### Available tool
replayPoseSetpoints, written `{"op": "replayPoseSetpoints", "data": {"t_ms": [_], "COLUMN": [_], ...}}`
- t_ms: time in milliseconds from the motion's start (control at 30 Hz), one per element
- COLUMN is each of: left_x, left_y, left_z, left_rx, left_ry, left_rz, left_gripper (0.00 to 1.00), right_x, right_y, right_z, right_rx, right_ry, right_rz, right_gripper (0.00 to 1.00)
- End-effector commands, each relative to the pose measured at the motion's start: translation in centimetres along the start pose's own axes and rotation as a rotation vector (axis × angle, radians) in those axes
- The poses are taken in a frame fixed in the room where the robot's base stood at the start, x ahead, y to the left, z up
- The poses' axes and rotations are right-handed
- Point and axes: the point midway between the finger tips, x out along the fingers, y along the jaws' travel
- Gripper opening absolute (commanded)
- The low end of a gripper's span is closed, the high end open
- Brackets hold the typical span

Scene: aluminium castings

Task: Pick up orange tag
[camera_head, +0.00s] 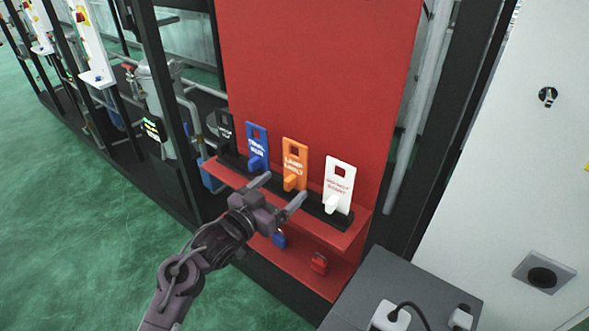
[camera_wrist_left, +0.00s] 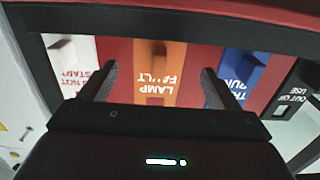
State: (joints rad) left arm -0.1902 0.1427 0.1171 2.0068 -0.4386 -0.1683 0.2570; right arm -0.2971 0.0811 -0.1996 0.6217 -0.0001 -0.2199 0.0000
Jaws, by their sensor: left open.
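My left gripper (camera_head: 280,190) is open and empty, just in front of the rack. In the left wrist view the orange tag (camera_wrist_left: 158,88) shows upside down between the two open fingers (camera_wrist_left: 158,85), with a gap on each side. The fingers do not visibly touch it. My right gripper is not in view.
A black tag (camera_head: 226,132) stands at the rack's left end. A red panel (camera_head: 305,70) rises behind the rack. A blue padlock (camera_head: 279,239) and a red one (camera_head: 319,264) are below the ledge. A grey box (camera_head: 400,290) stands at the lower right.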

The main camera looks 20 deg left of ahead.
Motion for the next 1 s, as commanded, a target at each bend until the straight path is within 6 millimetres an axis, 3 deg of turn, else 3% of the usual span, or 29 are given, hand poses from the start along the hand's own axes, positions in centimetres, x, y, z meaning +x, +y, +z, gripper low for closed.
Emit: {"op": "replayPoseSetpoints", "data": {"t_ms": [33, 200, 500, 867, 1000], "left_x": [0.9, 3.0, 3.5, 3.4, 3.4], "left_y": [0.1, 0.2, 0.2, 0.2, 0.2], "left_z": [-0.6, -0.2, 0.0, 0.0, 0.0], "left_rx": [-0.003, -0.002, 0.001, 0.001, 0.001], "left_ry": [0.002, 0.001, 0.000, -0.001, 0.000], "left_rz": [0.001, -0.001, -0.001, -0.001, -0.001], "left_gripper": [0.84, 0.84, 0.82, 0.35, 0.35], "right_x": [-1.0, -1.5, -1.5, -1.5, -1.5], "right_y": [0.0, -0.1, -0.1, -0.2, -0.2], "right_z": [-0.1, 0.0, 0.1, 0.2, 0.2], "right_rx": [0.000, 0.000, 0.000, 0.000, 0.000], "right_ry": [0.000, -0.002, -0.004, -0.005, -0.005], "right_rz": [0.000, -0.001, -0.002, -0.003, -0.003], "right_gripper": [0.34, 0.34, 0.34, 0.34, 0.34]}}
